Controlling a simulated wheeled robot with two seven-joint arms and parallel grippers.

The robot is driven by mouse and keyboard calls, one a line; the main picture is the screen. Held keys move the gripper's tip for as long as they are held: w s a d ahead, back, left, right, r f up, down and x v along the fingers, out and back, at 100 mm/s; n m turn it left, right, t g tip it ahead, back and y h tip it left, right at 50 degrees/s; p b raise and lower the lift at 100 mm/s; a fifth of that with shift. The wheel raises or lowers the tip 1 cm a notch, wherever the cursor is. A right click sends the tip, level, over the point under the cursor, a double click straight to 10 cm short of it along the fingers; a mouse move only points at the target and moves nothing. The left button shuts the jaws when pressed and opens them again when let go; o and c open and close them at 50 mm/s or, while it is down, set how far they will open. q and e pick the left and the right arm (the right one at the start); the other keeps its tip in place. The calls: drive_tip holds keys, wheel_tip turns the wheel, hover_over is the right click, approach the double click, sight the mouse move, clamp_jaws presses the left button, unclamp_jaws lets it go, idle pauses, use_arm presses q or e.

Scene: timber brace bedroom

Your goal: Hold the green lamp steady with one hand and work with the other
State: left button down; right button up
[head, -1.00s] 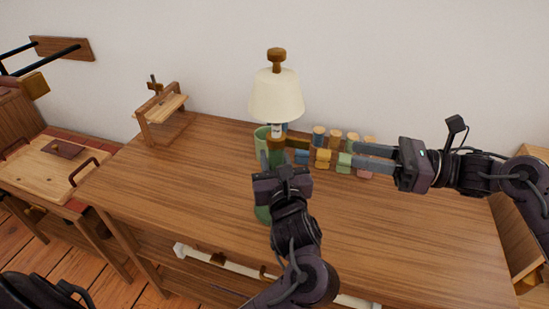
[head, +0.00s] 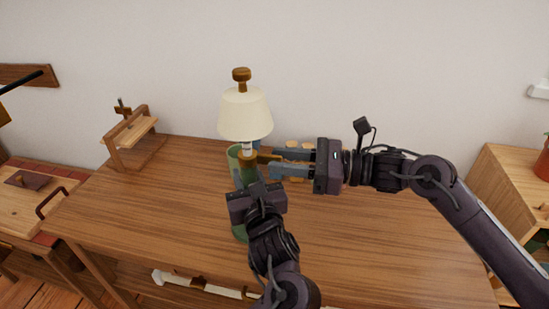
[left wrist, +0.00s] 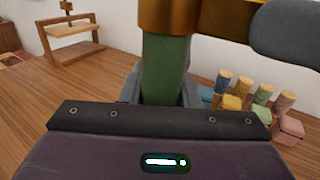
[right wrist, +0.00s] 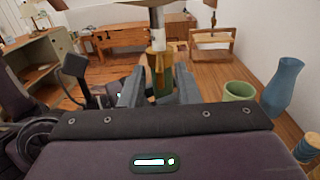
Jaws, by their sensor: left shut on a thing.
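The green lamp stands on the wooden table, with a cream shade (head: 245,115), a brown finial and a brass collar under the shade. Its green stem (left wrist: 165,70) shows in the left wrist view, and its green base is mostly hidden behind my left arm. My left gripper (head: 252,181) is shut on the stem below the collar. My right gripper (head: 272,164) comes in from the right at collar height. In the right wrist view its fingers (right wrist: 160,85) stand apart on either side of the brass part (right wrist: 160,68), with gaps visible.
A green cup (right wrist: 238,91) and a blue vase (right wrist: 283,85) stand close behind the lamp. Several coloured blocks and pegs (left wrist: 231,102) stand there too, mostly hidden in the head view. A wooden stand (head: 136,135) is at the back left. The table's (head: 370,235) front right is clear.

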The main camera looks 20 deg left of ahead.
sight(260, 159)
drive_tip(key=shift+s+a, duration=0.15)
drive_tip(key=shift+a, duration=0.95)
clamp_jaws()
